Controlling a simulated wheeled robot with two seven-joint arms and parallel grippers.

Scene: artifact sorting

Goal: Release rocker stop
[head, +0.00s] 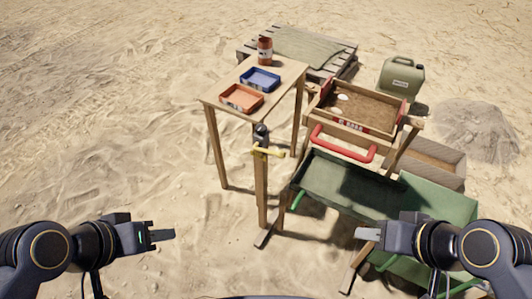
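A wooden rocker sieve (385,97) with sand and pale pieces in it stands on a frame at the right. A red bar handle (343,152) is on its near side. A yellow lever-like part (268,151) with a dark knob (261,132) sits by a wooden post left of the handle; I cannot tell for sure that it is the rocker stop. My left gripper (174,234) is over sand at the lower left, apart from everything. My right gripper (358,233) is in front of the green tub's near side. Neither appears to hold anything; their finger gaps are unclear.
A narrow wooden table (282,76) holds an orange tray (222,100), a blue tray (247,83) and a brown jar (265,51). A dark green tub (330,178) lies under the sieve. A jerrycan (401,78) and a pallet (246,50) stand behind. Sand at left is clear.

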